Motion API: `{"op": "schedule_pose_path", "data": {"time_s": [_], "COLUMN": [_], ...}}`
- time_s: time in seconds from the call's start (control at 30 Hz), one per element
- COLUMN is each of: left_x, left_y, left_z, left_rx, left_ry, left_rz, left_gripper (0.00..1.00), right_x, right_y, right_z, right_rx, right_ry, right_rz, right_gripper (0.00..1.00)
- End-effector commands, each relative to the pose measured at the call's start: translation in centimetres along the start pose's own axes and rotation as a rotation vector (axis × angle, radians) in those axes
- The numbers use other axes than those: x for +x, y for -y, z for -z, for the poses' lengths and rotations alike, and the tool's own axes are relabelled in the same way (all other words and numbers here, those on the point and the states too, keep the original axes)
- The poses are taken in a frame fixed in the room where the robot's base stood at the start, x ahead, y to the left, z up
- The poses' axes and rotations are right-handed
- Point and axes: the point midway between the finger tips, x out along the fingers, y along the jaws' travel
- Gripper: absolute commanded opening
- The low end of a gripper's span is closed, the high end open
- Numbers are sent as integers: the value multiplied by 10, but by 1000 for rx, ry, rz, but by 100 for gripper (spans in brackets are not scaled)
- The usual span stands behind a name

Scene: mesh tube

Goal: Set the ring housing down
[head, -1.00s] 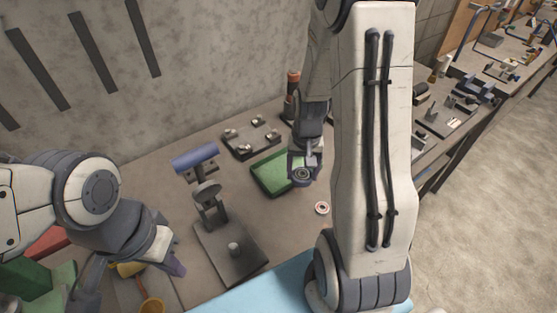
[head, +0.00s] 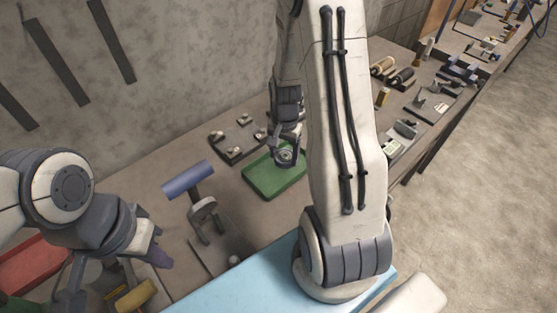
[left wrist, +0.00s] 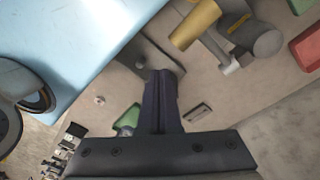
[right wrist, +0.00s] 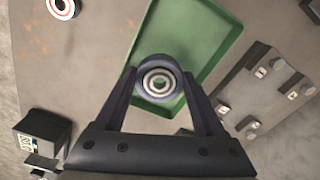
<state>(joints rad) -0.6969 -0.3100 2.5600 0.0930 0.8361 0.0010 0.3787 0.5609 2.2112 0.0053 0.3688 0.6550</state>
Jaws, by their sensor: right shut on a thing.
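The ring housing (right wrist: 143,72) is a dark blue ring with a pale, ringed round piece at its middle. My right gripper (head: 286,150) is shut on it, one finger at each side in the right wrist view. The housing also shows at the gripper's tips in the head view (head: 284,157). It is over the green tray (head: 262,186), near the tray's far right part; I cannot tell whether it touches the floor of the tray. My left gripper (left wrist: 161,100) has its fingers together and empty, at the left of the bench (head: 158,252).
A stand with a blue cylinder (head: 187,181) rises between the grippers. A dark plate with several pegs (head: 237,138) lies behind the tray. A small white and red ring (right wrist: 62,7) lies on the bench. A yellow cylinder (left wrist: 195,24) is near my left gripper.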

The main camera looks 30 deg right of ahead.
Motion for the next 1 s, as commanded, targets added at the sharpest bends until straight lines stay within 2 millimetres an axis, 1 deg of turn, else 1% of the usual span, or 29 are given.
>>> {"op": "schedule_pose_path", "data": {"time_s": [0.03,0.17,0.27,0.4,0.5,0.6,0.8,0.93,0.97,1.0], "left_x": [-4,-5,-8,-14,-16,-16,-15,-11,-12,-13], "left_y": [0,0,-1,-1,-1,-1,-1,-1,-1,-1], "left_z": [0,0,0,1,1,1,1,1,1,1], "left_rx": [0,0,0,-1,-1,-1,-1,-1,-1,-1], "left_ry": [0,0,0,0,0,0,0,0,0,0], "left_rz": [0,0,0,0,0,0,0,0,0,0], "left_gripper": [0,0,0,0,0,0,0,0,0,0], "right_x": [2,9,17,36,46,50,50,54,54,53], "right_y": [8,16,17,16,16,16,16,16,16,16], "right_z": [0,-1,-1,-2,-1,-1,0,-1,-1,-1], "right_rx": [-2,0,1,1,1,1,1,0,0,0], "right_ry": [0,-1,1,3,1,-2,-2,-2,-1,-1], "right_rz": [0,1,-1,-2,-1,1,2,1,1,1], "right_gripper": [0,0,0,0,0,0,0,0,79,94]}}
